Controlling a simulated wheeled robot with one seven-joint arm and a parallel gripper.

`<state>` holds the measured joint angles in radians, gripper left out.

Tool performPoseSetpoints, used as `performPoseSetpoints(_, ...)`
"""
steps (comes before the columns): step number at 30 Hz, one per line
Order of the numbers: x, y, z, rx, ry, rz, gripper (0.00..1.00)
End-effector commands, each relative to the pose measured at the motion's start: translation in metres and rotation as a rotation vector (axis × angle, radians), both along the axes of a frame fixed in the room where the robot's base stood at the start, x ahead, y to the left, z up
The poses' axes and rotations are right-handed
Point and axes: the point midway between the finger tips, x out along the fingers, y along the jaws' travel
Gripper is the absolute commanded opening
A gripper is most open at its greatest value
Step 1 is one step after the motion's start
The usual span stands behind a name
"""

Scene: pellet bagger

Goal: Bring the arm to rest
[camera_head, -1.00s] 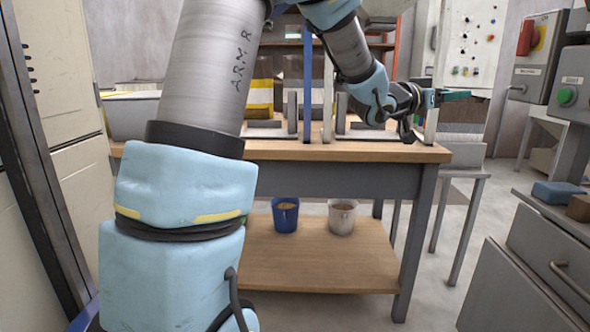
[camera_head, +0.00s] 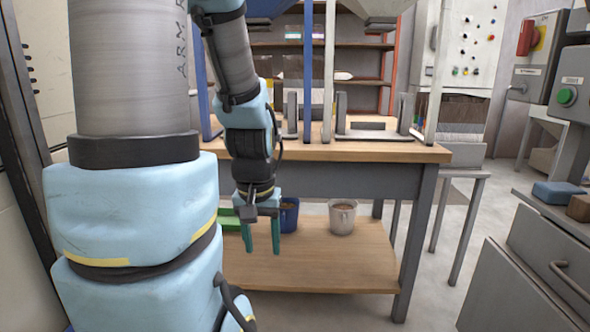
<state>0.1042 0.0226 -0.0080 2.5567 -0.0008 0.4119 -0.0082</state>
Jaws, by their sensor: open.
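My gripper (camera_head: 262,248) hangs pointing down in front of the workbench, left of the middle of the view. Its two teal fingers are apart with nothing between them. My arm comes down from the top of the view, and its upper links fill the left side. The workbench (camera_head: 360,152) stands behind the gripper, with a wooden top and a lower wooden shelf (camera_head: 340,265). The gripper partly covers a blue bucket (camera_head: 290,216) on that shelf.
A white bucket (camera_head: 342,217) stands on the lower shelf. A green item (camera_head: 230,218) shows partly behind my gripper. A grey cabinet (camera_head: 540,265) at the right carries a blue block (camera_head: 558,193) and a brown block (camera_head: 579,208).

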Motion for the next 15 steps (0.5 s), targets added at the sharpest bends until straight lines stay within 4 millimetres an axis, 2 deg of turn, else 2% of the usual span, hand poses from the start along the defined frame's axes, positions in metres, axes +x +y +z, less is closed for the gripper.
performPoseSetpoints(1,-0.007,0.002,0.011,-0.002,0.021,0.009,0.55)
performPoseSetpoints(11,-0.004,0.001,0.086,-0.001,0.013,0.005,0.55)
performPoseSetpoints(15,-0.004,0.001,0.13,0.0,0.012,0.004,0.55)
